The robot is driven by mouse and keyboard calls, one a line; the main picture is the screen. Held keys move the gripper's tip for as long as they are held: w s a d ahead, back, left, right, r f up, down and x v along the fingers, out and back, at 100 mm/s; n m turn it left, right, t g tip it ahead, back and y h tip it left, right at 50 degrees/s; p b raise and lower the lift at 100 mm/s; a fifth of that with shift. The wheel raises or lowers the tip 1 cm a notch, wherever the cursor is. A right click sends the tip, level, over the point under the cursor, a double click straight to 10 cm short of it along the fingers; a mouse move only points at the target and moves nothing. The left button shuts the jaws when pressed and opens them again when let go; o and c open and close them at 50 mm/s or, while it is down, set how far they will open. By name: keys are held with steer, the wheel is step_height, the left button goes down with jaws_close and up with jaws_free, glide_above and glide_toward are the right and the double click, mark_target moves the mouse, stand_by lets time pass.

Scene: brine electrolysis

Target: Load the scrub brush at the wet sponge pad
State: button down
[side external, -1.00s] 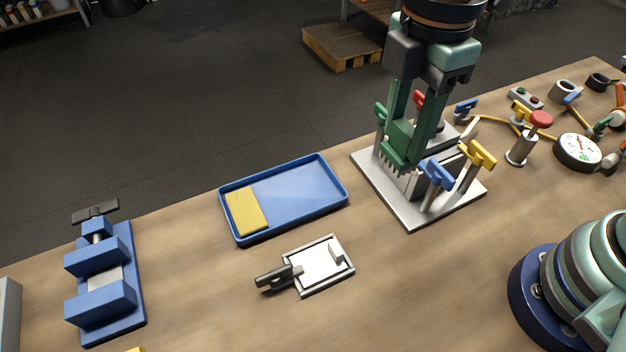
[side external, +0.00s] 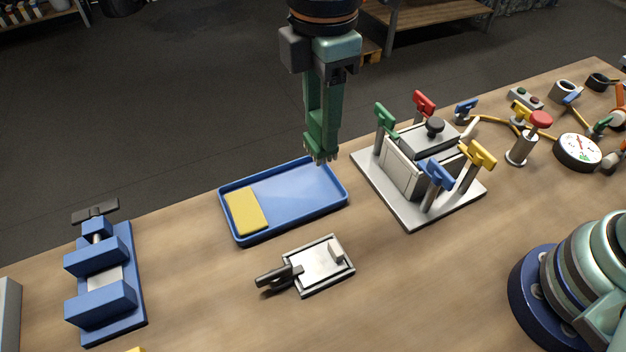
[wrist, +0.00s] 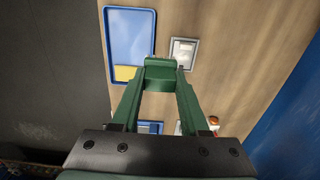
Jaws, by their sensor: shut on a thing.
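My gripper (side external: 321,142) hangs above the right back part of the blue tray (side external: 292,228). It is shut on a green block, which I take to be the scrub brush; the block also shows between the fingers in the wrist view (wrist: 160,72). Pale bristle-like tips seem to show at its underside. The yellow sponge pad (side external: 246,210) lies flat in the left end of the tray. The brush is apart from the pad, to its right and higher. The pad also shows in the wrist view (wrist: 124,73), left of the brush.
A plate fixture (side external: 408,216) with coloured-handled posts stands right of the tray. A small framed plate (side external: 318,262) with a black clamp lies in front. A blue vise (side external: 103,300) stands at the left. A gauge (side external: 578,150) and tubing are at the far right.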

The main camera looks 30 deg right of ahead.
steer(key=shift+w+a+f, duration=1.35)
steer(key=shift+a+f, duration=0.45)
steer(key=shift+f, duration=0.9)
steer(key=shift+w+a+f, duration=1.35)
steer(key=shift+a+f, duration=0.5)
steer(key=shift+f, duration=0.9)
steer(key=shift+w+a+f, duration=1.35)
steer(key=shift+a+f, duration=0.45)
steer(key=shift+f, duration=0.9)
steer(key=shift+f, duration=0.6)
step_height(320, 180, up, 7)
steer(key=shift+r, duration=0.1)
